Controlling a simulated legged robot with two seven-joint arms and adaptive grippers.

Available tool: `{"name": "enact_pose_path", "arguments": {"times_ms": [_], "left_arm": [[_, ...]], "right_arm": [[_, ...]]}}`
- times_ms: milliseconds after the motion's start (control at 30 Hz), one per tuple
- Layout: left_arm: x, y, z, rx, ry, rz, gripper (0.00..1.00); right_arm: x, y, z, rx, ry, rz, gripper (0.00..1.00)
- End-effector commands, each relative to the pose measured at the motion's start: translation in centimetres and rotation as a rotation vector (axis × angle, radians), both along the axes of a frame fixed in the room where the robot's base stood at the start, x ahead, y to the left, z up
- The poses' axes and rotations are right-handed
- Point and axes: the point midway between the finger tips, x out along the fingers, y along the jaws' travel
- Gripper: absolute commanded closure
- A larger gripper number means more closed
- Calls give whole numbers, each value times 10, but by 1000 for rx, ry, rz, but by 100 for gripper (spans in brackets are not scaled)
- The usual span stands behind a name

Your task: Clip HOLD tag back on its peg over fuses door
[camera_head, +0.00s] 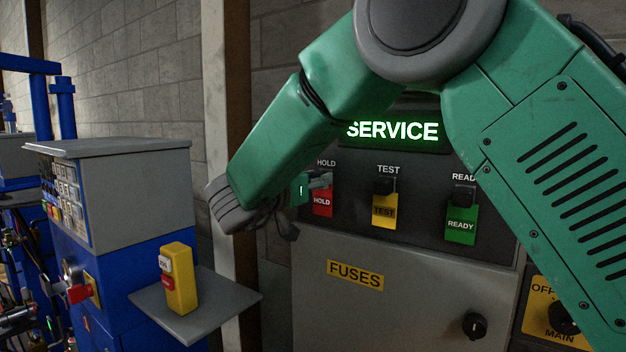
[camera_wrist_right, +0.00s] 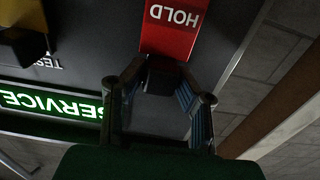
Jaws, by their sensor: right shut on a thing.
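The red HOLD tag (camera_head: 323,203) hangs upright on the dark panel below the printed HOLD label, above the fuses door (camera_head: 400,295). My right gripper (camera_head: 318,182) reaches it from the left and is shut on its top end. In the right wrist view, the fingers (camera_wrist_right: 160,78) close around the dark clip at the end of the red HOLD tag (camera_wrist_right: 170,28), which appears upside down. The peg is hidden behind the clip and fingers, so I cannot tell whether the clip sits on it. My left gripper is out of view.
The yellow TEST tag (camera_head: 383,210) and green READY tag (camera_head: 461,224) hang to the right on the same panel. The lit SERVICE sign (camera_head: 395,131) is above. A yellow push-button box (camera_head: 179,278) stands on a grey shelf (camera_head: 225,300) at lower left.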

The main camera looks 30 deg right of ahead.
Motion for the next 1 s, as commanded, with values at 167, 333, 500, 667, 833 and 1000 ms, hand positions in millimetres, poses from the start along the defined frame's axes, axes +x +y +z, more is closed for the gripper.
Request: {"name": "enact_pose_path", "arguments": {"times_ms": [167,333,500,667,833,1000], "left_arm": [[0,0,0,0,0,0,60],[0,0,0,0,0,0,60],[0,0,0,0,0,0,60],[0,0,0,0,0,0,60],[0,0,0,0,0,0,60],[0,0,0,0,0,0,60]], "right_arm": [[-1,0,-1,2,1,0,100],[-1,0,-1,2,1,0,100],[-1,-2,-1,2,1,-1,100],[1,-4,0,2,1,-1,100],[2,-8,-1,2,1,-1,100],[2,-8,-1,2,1,-1,50]]}}
